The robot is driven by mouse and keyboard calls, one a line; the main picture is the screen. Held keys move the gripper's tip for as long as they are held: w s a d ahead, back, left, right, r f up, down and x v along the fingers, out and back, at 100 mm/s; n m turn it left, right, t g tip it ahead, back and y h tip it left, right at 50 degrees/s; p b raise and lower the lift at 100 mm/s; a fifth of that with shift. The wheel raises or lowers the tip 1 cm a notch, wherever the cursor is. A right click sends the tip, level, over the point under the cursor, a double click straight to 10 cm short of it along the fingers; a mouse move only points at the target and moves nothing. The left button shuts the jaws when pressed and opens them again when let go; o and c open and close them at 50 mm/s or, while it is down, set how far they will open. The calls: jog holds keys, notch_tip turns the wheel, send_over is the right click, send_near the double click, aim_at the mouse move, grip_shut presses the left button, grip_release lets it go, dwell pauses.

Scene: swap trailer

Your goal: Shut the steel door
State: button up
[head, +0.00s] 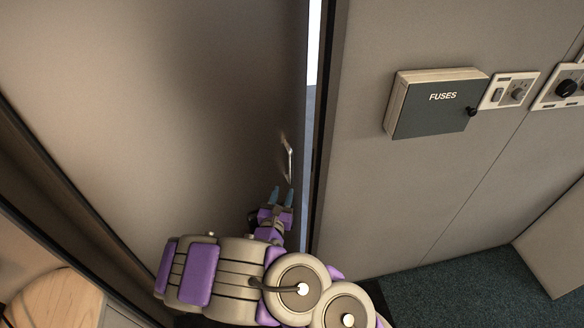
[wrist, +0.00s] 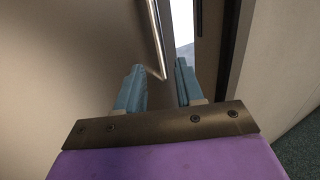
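The steel door (head: 180,110) is a large grey-beige panel at the left in the head view. It stands slightly ajar, with a bright narrow gap between its right edge and the frame. A thin metal bar handle (head: 289,160) is near that edge. In the wrist view the handle (wrist: 156,40) runs down from the top, its lower end ahead of the fingers. My gripper (head: 282,196) is just below the handle in the head view. Its two blue fingers (wrist: 160,82) are apart with nothing between them. I cannot tell whether a finger touches the door.
The dark door frame (head: 325,130) stands right of the gap. A fuse box (head: 432,104) and switch panels (head: 510,91) are on the right wall. A wooden round-topped object (head: 60,298) is at lower left. Dark carpet (head: 450,285) is clear at lower right.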

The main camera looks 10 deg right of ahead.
aim_at(290, 168)
jog(key=b+x, duration=0.1)
jog(key=x, duration=1)
jog(key=shift+w, duration=0.25)
jog(key=shift+w+d+b, duration=0.15)
jog(key=shift+w+b, duration=0.15)
jog(key=shift+w, duration=0.2)
jog(key=shift+w+r, duration=0.1)
jog(key=shift+a, duration=0.2)
jog(key=shift+c, duration=0.2)
jog(key=shift+d, duration=0.15)
grip_shut()
